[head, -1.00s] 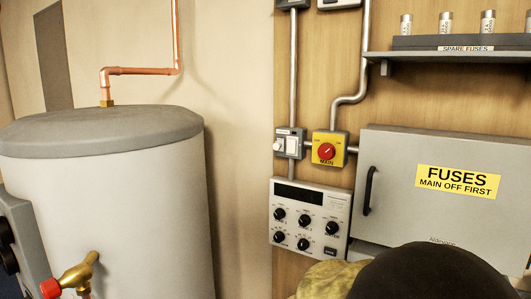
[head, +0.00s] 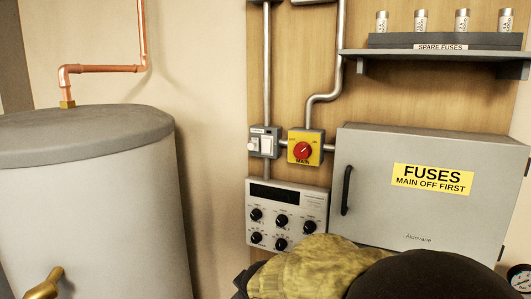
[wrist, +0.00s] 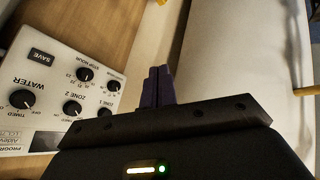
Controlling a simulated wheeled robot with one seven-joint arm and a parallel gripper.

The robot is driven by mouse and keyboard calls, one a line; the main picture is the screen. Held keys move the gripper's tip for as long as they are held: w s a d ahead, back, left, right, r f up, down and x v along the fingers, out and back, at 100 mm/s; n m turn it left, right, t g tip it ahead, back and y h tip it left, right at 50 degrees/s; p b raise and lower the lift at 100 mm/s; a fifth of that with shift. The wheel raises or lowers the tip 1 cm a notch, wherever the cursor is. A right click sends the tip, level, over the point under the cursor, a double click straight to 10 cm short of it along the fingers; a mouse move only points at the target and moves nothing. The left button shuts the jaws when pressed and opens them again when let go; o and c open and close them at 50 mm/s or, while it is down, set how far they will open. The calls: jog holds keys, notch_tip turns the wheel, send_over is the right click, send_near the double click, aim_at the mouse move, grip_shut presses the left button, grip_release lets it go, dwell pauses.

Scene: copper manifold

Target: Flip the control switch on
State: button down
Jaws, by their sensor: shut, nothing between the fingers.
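A small grey switch box with white switches (head: 264,141) is on the wooden board in the head view. Its label is too small to read. It sits just left of the yellow box with the red MAIN rotary knob (head: 303,150). Whether the switches are on or off I cannot tell. My gripper (wrist: 158,84) shows in the wrist view with its dark fingers together and empty. They point past the edge of the programmer panel (wrist: 55,85), apart from it. The switch box is not visible in the wrist view. In the head view, my arm hides the fingers.
The programmer panel (head: 287,212) with black knobs is below the switch box. The grey fuse box (head: 430,215) stands out at right, with its black handle (head: 346,190). A shelf (head: 440,54) carries spare fuses. The large tank (head: 90,205) is at left, with bare wall between.

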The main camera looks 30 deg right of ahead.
jog(key=w+d+r+n+t, duration=0.1)
jog(key=d+r+n+t, duration=0.1)
jog(key=r, duration=0.7)
jog(key=w+d+r+n+t+p, duration=0.1)
jog(key=d+r+n+t, duration=0.2)
jog(key=r, duration=0.6)
jog(key=w+d+r+n+t, duration=0.1)
jog(key=d+r+n+t, duration=0.2)
jog(key=r+n, duration=0.3)
notch_tip(320, 180, up, 4)
jog(key=shift+w+r+t+p, duration=0.1)
jog(key=shift+w+t+p, duration=0.2)
jog(key=shift+t+p, duration=0.1)
jog(key=p, duration=0.2)
send_near(266, 146)
jog(key=w+a+f, duration=0.2)
jog(key=w+a, duration=0.2)
jog(key=w+d+p, duration=0.1)
jog(key=w+d, duration=0.1)
jog(key=shift+w+d+f+p, duration=0.15)
jog(key=shift+d+p, duration=0.1)
jog(key=shift+p, duration=0.15)
jog(key=shift+w+d+f, duration=0.1)
jog(key=shift+w+d, duration=0.15)
jog(key=shift+d, duration=0.15)
